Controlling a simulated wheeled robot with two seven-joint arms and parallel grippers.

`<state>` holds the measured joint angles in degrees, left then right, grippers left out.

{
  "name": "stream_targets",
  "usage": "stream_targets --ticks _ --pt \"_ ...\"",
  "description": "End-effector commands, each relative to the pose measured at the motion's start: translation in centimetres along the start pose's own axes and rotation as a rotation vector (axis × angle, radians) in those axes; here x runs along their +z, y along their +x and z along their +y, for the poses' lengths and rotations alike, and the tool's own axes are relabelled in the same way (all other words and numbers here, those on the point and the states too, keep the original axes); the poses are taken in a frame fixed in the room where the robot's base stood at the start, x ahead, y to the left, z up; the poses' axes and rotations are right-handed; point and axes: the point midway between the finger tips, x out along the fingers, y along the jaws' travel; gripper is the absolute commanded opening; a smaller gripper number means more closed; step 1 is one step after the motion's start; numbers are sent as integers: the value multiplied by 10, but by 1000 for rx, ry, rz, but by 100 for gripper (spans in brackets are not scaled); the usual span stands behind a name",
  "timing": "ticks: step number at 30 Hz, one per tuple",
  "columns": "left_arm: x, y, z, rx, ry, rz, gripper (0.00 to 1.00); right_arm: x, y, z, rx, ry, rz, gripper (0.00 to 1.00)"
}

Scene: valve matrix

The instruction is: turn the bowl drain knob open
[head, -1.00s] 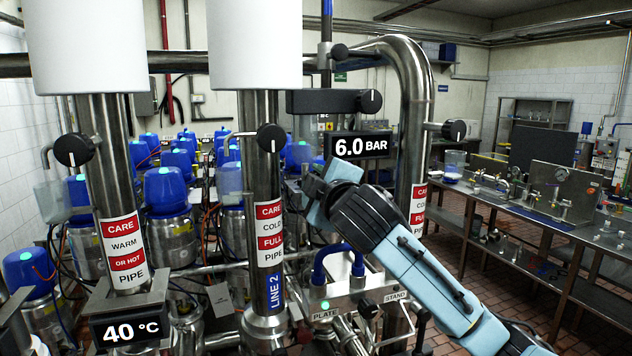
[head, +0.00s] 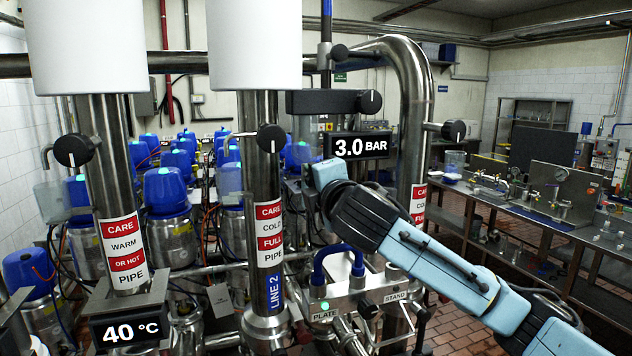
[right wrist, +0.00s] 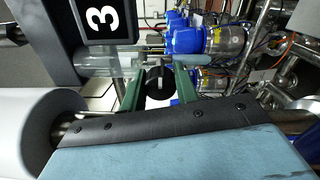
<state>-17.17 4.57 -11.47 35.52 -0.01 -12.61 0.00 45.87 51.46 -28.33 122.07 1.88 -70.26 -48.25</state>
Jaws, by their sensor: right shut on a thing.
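In the right wrist view a round black knob (right wrist: 158,84) with a white pointer line sits between the green fingers of my right gripper (right wrist: 158,80), which is shut on it. No label shows on this knob, so I cannot confirm by name that it is the bowl drain knob. In the head view my right gripper (head: 309,188) is beside the middle pipe, below the pressure display (head: 357,146), which reads 3.0 BAR. The held knob is hidden there behind the gripper. My left gripper is not in view.
Other black knobs stand on the left pipe (head: 73,150), middle pipe (head: 271,138), top bar (head: 369,101) and right pipe (head: 454,130). A 40 °C display (head: 125,327) is at lower left. The plate and stand block (head: 350,297) lies below my arm.

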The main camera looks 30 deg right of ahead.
Motion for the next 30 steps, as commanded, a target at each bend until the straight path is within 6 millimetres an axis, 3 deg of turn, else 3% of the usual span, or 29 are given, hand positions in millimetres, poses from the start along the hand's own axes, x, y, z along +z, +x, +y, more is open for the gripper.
stream_targets --ticks 15,16,20,30 --pt "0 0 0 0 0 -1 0 0 0 -1 -2 -20 0 7" --pt "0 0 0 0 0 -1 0 0 0 -1 -2 -20 0 34" --pt "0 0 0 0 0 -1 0 0 0 0 -1 -18 0 51" --pt "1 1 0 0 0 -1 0 0 -2 0 0 -17 0 52"
